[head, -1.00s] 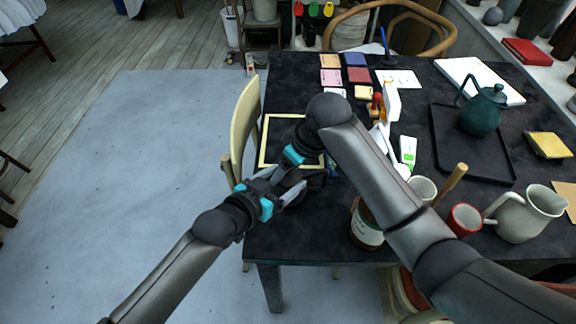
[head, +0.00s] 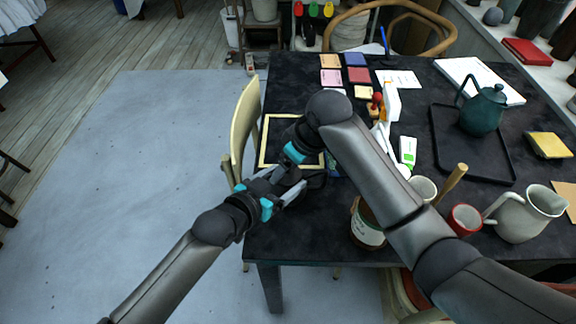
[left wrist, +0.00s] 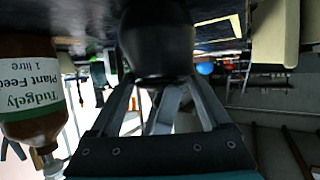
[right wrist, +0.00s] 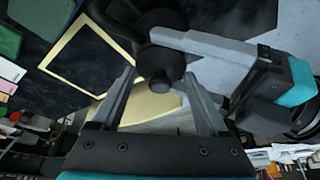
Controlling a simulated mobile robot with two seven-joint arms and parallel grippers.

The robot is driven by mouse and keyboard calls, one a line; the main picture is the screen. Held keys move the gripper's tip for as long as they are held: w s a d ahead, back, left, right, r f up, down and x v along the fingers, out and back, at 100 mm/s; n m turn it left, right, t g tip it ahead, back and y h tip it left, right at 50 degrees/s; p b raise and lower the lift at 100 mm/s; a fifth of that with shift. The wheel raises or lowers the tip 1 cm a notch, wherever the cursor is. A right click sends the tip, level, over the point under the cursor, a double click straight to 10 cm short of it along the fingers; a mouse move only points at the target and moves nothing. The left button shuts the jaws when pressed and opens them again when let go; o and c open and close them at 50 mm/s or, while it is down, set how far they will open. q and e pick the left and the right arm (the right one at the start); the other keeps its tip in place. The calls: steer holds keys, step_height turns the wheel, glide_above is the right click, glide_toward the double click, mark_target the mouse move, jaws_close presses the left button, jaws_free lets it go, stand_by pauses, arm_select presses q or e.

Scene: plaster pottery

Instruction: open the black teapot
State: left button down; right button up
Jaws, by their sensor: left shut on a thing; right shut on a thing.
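The black teapot (head: 316,180) is mostly hidden behind my arms in the head view, at the table's near left edge. Its round dark body (left wrist: 158,40) fills the top middle of the left wrist view, between the fingers. My left gripper (head: 294,187) is shut on the teapot from the left. In the right wrist view the dark lid knob (right wrist: 159,82) shows between the fingers of my right gripper (right wrist: 160,76). The right gripper is shut on the lid from above. I cannot tell whether the lid is seated or lifted.
An empty pale frame (head: 262,140) lies beside the teapot, with a wooden chair (head: 243,125) to its left. A dark green teapot (head: 483,112) stands on a black tray (head: 447,150). A white jug (head: 525,215) is at right.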

steer(key=shift+r, duration=0.9)
arm_select(q)
steer(key=shift+f, duration=0.1)
arm_select(e)
steer(key=shift+r, duration=2)
arm_select(q)
jaws_free()
